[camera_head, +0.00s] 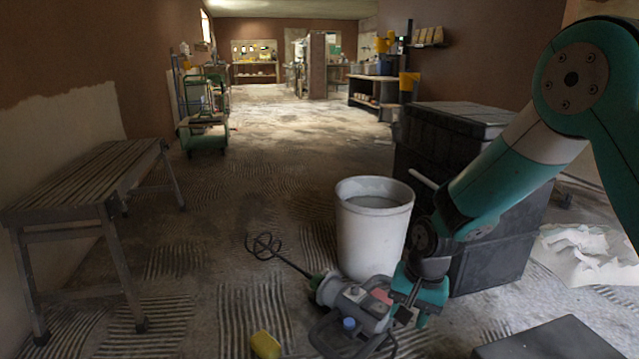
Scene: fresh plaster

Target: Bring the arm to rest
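My arm comes in from the right and bends down to my gripper (402,314) at the lower middle. The gripper is at the right end of a grey power mixer (350,300) with a blue knob and a red patch. The fingertips are small and partly hidden, so I cannot tell whether they are shut on the mixer. The mixer's shaft points up and left to a dark whisk (263,246). I cannot tell whether the mixer rests on the floor. A white bucket (372,235) with grey contents stands just behind it.
Stacked black boxes (440,190) stand behind my arm. A slatted bench (90,180) is at left, a green cart (205,130) farther back. A yellow object (265,345) lies low in front. White sheeting (590,255) is at right. The middle floor is open toward the back.

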